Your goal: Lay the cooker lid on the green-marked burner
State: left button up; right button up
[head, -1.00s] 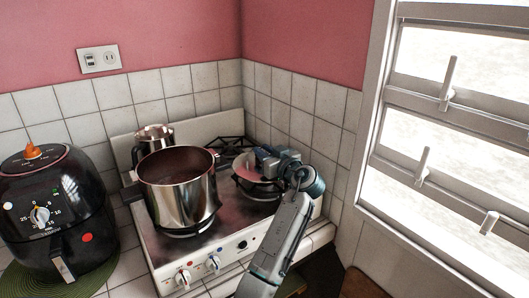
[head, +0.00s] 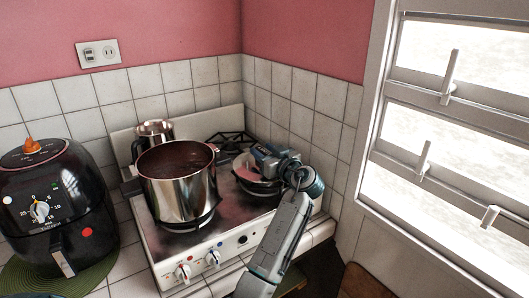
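A round, shallow, pale metallic piece, probably the cooker lid (head: 245,172), lies at the right front burner of the white stove (head: 160,246). I see no green mark on any burner.
A large steel pot (head: 178,185) stands open on the left front burner. A smaller metal pot (head: 154,131) is behind it. A black air fryer (head: 55,210) sits on a green mat (head: 100,262) at left. Tiled walls close the back and right.

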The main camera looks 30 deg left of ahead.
pick_arm(q)
jog(key=shift+r+p, duration=0.4)
jog(key=shift+p, duration=0.2)
jog(key=b+v, duration=0.1)
jog(key=v, duration=0.2)
jog(key=f+b+v, duration=0.1)
jog(key=v, duration=0.1)
jog(key=shift+b, duration=0.3)
jog(key=b+v, duration=0.2)
jog(key=v, duration=0.5)
jog(key=shift+r, duration=0.35)
jog(key=shift+f, duration=0.15)
